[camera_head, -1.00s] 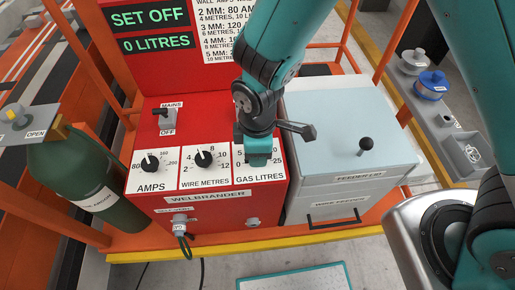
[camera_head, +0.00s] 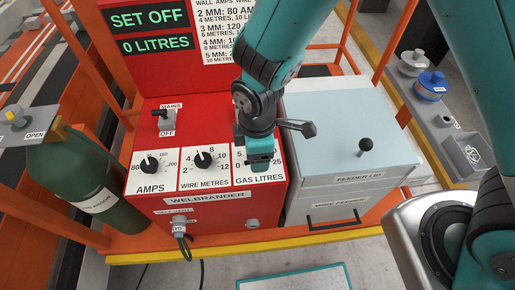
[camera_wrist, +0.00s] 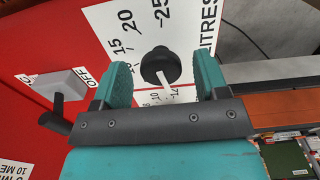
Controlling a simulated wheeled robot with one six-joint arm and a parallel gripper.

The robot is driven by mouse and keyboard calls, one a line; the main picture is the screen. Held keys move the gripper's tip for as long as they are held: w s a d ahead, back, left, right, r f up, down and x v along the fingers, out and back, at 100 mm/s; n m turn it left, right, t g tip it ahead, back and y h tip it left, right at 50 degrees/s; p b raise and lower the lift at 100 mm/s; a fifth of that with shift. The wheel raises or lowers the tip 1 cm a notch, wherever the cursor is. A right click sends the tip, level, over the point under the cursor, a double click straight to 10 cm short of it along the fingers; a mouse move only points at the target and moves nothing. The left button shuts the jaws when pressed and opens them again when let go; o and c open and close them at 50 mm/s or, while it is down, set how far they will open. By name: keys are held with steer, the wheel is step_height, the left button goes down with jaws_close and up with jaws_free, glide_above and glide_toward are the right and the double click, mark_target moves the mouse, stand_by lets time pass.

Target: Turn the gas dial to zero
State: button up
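The gas dial is a black knob (camera_wrist: 158,64) on a white GAS LITRES plate (camera_wrist: 185,22) in the wrist view. The figures 15, 20 and 25 show on its scale. A pale pointer mark is partly visible, but I cannot tell what it reads. In the head view my gripper (camera_head: 258,163) covers the dial, with part of the plate (camera_head: 271,178) showing around it. In the wrist view my gripper (camera_wrist: 162,70) is open, its teal fingers on either side of the knob with gaps showing. The display (camera_head: 155,42) reads 0 LITRES.
The AMPS dial (camera_head: 150,164) and WIRE METRES dial (camera_head: 204,160) are left of my gripper. The MAINS switch (camera_head: 166,119) stands above them, at OFF. A grey feeder box (camera_head: 345,125) with a black-knobbed lid is right. A green cylinder (camera_head: 85,180) stands left.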

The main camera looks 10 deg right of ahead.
step_height(320, 180, up, 18)
steer(key=b, duration=0.2)
steer(key=shift+f, duration=0.25)
stand_by(0.4)
